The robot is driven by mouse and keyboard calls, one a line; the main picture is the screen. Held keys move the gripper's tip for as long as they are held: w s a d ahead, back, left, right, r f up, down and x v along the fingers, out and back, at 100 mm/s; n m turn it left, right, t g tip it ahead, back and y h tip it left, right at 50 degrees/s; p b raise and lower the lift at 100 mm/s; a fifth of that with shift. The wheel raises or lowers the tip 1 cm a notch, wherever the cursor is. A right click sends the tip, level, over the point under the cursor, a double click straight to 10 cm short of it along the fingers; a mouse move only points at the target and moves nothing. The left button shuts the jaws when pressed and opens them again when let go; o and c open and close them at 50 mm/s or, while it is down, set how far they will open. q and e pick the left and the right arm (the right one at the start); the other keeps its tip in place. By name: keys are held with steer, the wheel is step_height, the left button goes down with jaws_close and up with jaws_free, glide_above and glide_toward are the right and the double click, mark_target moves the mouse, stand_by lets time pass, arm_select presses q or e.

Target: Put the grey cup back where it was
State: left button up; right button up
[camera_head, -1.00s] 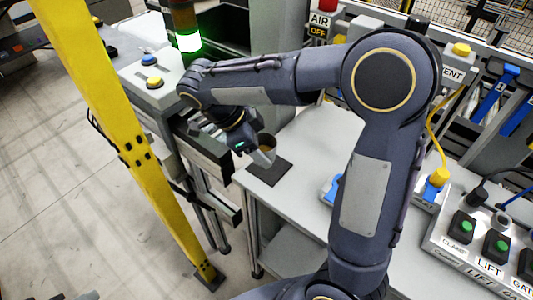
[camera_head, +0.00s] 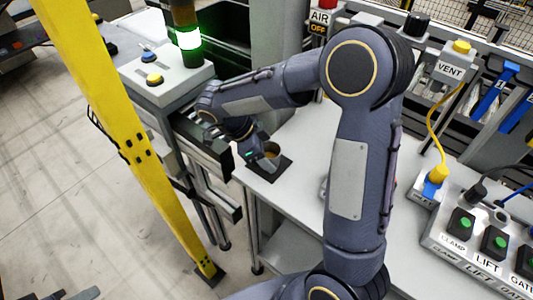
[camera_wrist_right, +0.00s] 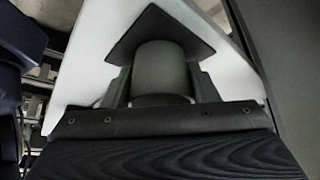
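The grey cup (camera_head: 272,151) is at the dark square mat (camera_head: 284,167) near the left corner of the light table. My right gripper (camera_head: 262,157) is around it, partly hiding it in the head view. In the right wrist view the cup (camera_wrist_right: 160,68) sits between the two fingers (camera_wrist_right: 162,88), which lie against its sides, over the mat (camera_wrist_right: 124,46). The cup looks upright and low over the mat; I cannot tell whether its base touches it. My left gripper is not in view.
A button box (camera_head: 165,78) with a lit green lamp (camera_head: 188,40) stands left of the table. A yellow post (camera_head: 120,135) is at the left. A CLAMP/LIFT control box (camera_head: 480,240) and a VENT unit (camera_head: 450,70) are at the right. The table middle (camera_head: 300,210) is clear.

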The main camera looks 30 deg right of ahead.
steer(key=o, duration=0.4)
steer(key=v, duration=1.2)
steer(key=s+d+n+t+y, duration=0.1)
steer(key=s+d+n+y, duration=0.15)
steer(key=s+n, duration=0.3)
steer(key=s+d+n+t+y, duration=0.2)
steer(key=s+n+y, duration=0.1)
steer(key=s+n, duration=0.25)
steer(key=shift+s+a+f+n+t+y, duration=0.45)
steer(key=shift+s+f+n+t+y, duration=0.3)
steer(key=shift+s+n, duration=0.8)
steer(key=shift+s+a+f+n+t+y, duration=0.55)
steer(key=shift+s+n+t, duration=0.35)
steer(key=shift+s+n, duration=0.65)
steer(key=shift+s+a+f+n+t+y, duration=0.35)
steer(key=shift+s+f+n+t+y, duration=0.35)
steer(key=shift+s+n, duration=0.85)
steer(key=shift+w+n, duration=0.25)
